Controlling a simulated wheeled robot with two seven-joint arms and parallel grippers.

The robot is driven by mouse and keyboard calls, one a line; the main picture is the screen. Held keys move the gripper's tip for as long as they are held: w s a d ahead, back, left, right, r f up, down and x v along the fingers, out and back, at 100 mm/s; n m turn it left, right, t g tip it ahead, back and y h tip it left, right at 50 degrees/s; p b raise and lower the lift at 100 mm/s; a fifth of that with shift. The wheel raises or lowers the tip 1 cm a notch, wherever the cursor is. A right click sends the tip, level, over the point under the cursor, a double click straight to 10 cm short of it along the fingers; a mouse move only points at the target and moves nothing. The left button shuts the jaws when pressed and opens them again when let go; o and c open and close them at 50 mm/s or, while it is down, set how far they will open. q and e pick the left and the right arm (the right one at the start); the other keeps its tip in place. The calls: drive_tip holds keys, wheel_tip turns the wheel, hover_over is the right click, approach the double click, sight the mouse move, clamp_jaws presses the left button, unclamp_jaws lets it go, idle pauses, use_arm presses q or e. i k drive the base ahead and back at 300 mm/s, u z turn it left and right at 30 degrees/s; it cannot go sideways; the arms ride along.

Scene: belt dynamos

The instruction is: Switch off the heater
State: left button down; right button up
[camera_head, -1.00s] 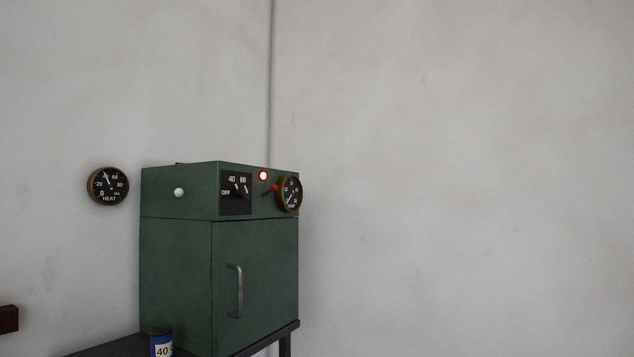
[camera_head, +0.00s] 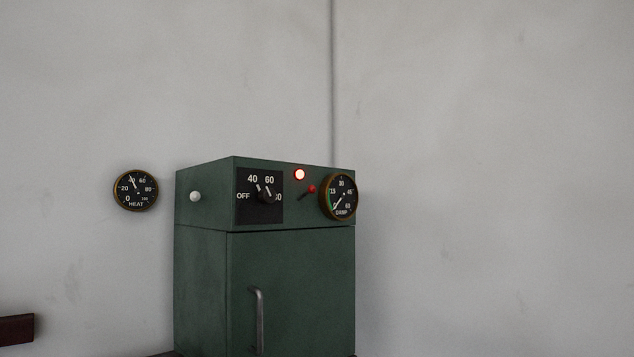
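A green metal heater cabinet (camera_head: 290,280) stands left of centre, with a control panel across its top. A red lamp (camera_head: 300,175) is lit. A small lever with a red tip (camera_head: 311,189) sits below the lamp. A white button or knob (camera_head: 195,197) is on the cabinet's left side. Neither of my grippers is in view.
A round HEAT gauge (camera_head: 136,190) hangs on the wall left of the cabinet, its needle near 40. A metal door handle (camera_head: 259,320) sticks out from the cabinet's front. A dark brown piece (camera_head: 16,329) shows at the lower left edge. The right side shows only bare wall.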

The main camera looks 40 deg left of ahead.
sight(312, 189)
drive_tip(key=u, duration=0.7)
drive_tip(key=i, duration=0.8)
drive_tip(key=u, duration=0.9)
